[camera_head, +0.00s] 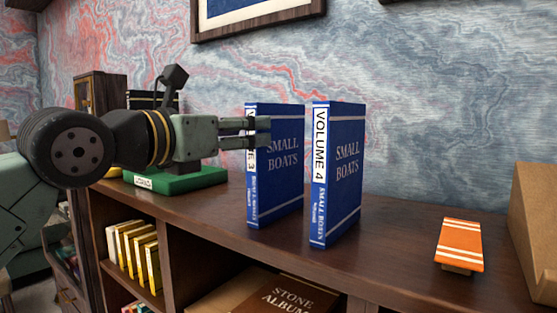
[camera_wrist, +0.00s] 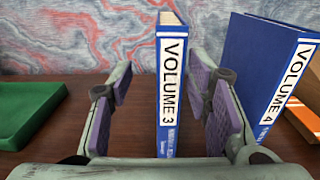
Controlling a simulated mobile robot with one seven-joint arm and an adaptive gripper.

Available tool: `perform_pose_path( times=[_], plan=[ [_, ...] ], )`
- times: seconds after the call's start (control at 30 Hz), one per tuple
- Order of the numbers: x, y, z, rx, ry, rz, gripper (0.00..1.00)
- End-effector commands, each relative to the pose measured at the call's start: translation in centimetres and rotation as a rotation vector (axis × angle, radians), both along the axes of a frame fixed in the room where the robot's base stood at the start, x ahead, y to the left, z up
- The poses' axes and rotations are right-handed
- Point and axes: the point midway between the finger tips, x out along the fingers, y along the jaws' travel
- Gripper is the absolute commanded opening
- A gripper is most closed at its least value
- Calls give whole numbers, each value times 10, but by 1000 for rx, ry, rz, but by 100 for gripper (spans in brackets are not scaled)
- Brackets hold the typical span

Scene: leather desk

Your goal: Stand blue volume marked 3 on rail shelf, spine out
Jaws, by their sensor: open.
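The blue volume marked 3 (camera_head: 277,185) stands upright on the wooden top, its white-labelled spine facing the front left in the head view. In the wrist view, the same volume (camera_wrist: 170,100) stands between the purple finger pads, with a gap on each side. My gripper (camera_head: 262,132) is open at the upper part of this book and hides part of its label and cover. A green stand (camera_head: 180,181) with a small white label is at the left, behind my arm; I cannot tell whether it is the rail shelf.
A blue volume marked 4 (camera_head: 340,170) stands upright close to the right of volume 3. An orange striped block (camera_head: 460,245) and a brown box (camera_head: 535,225) are farther right. Yellow books (camera_head: 153,267) and a "Stone Album" (camera_head: 290,298) are in the compartments below.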

Motion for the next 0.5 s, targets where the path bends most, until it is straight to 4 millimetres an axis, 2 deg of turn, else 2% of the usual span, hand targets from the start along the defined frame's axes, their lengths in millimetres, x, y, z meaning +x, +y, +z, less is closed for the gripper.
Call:
perform_pose_path(
  times=[0.1,0.33,0.5],
  plan=[
    [16,-13,2,1,1,-3,45],
    [30,-25,2,-1,-1,-4,45],
    [45,-45,6,2,0,-4,45]
  ],
)
